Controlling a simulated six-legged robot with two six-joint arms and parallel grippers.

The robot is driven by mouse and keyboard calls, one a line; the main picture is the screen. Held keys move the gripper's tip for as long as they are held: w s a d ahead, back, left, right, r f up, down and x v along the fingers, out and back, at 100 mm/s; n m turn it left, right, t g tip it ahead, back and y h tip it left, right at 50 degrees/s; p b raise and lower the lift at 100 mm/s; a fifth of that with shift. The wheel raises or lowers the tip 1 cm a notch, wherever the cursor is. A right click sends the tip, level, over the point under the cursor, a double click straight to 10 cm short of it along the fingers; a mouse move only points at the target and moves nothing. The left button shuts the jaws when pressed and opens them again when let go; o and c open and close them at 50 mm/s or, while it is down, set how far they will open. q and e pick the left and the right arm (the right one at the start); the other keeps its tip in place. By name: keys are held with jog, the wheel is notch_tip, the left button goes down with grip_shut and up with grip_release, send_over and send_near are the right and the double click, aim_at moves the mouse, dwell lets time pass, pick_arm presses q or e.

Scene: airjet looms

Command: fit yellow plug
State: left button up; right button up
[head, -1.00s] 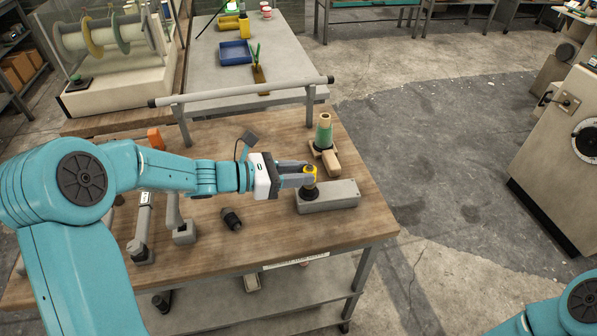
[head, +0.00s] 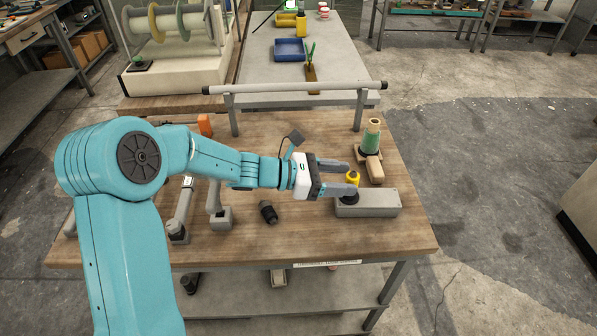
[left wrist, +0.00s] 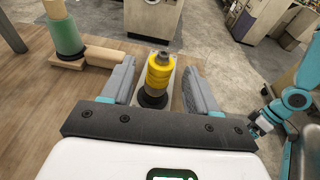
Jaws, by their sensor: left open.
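The yellow plug (head: 352,178) stands upright on the grey box (head: 372,207), in a black ring at the box's left end. In the left wrist view the yellow plug (left wrist: 159,72) has a ribbed body and a dark top, with a black collar (left wrist: 152,97) around its base. My left gripper (head: 350,178) is open, its two fingers on either side of the plug. In the left wrist view both fingers of the left gripper (left wrist: 155,85) show gaps to the plug. My right gripper (left wrist: 262,122) shows small at the right edge of the left wrist view; its jaws are unclear.
A green spool (head: 371,138) on a wooden holder stands just behind the box. A black connector (head: 268,212) lies on the wooden table (head: 300,235). A grey rail (head: 295,88) crosses the table's back edge. Grey handled tools (head: 218,210) stand left of the connector.

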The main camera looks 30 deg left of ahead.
pick_arm(q)
jog(key=v, duration=1.6)
jog(key=shift+b, duration=0.3)
